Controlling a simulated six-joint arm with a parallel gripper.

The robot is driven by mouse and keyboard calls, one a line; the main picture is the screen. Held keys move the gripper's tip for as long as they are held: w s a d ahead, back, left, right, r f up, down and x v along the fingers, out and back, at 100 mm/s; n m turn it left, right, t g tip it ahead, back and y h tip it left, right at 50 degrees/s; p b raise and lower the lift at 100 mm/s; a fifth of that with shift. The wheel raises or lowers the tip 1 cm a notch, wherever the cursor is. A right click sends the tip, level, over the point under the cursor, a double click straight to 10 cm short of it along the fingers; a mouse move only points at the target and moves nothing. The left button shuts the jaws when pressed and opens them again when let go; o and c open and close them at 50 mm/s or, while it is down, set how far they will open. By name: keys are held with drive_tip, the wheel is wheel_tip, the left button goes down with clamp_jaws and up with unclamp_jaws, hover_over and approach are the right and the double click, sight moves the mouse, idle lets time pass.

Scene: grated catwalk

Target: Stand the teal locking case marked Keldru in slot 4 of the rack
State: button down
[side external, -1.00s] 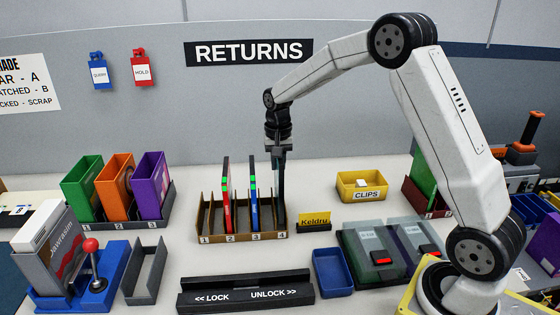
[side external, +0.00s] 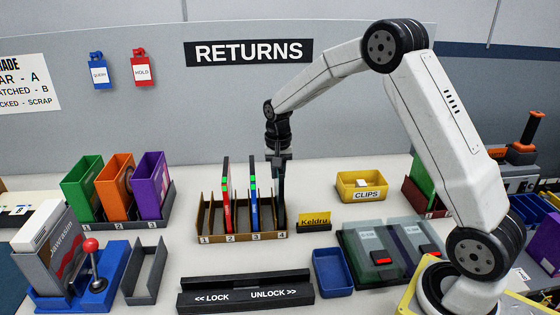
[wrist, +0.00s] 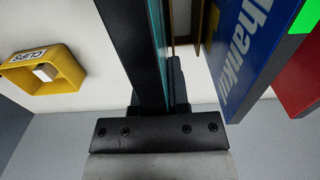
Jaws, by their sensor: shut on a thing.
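The rack (side external: 240,237) is a tan holder with slots numbered 1 to 4. A red case (side external: 227,200) stands in slot 2 and a blue case (side external: 253,200) in slot 3. My gripper (side external: 280,188) points down over slot 4, at the rack's right end. In the wrist view the gripper is shut on the teal case (wrist: 158,35), seen edge-on as a thin teal strip beside a dark finger. The case looks upright, and its lower part seems within slot 4. Whether it touches the slot floor is hidden. Its marking is out of sight.
A yellow "Keldru" card (side external: 314,220) stands just right of the rack. A yellow CLIPS bin (side external: 361,196) is behind it. The blue case stands close to my gripper. A black lock/unlock fixture (side external: 246,293) lies in front, and a blue tray (side external: 332,273) at front right.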

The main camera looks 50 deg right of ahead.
drive_tip(key=shift+f, duration=0.85)
drive_tip(key=shift+c, duration=0.6)
unclamp_jaws()
drive_tip(key=shift+r, duration=0.1)
drive_tip(key=shift+r, duration=3.9)
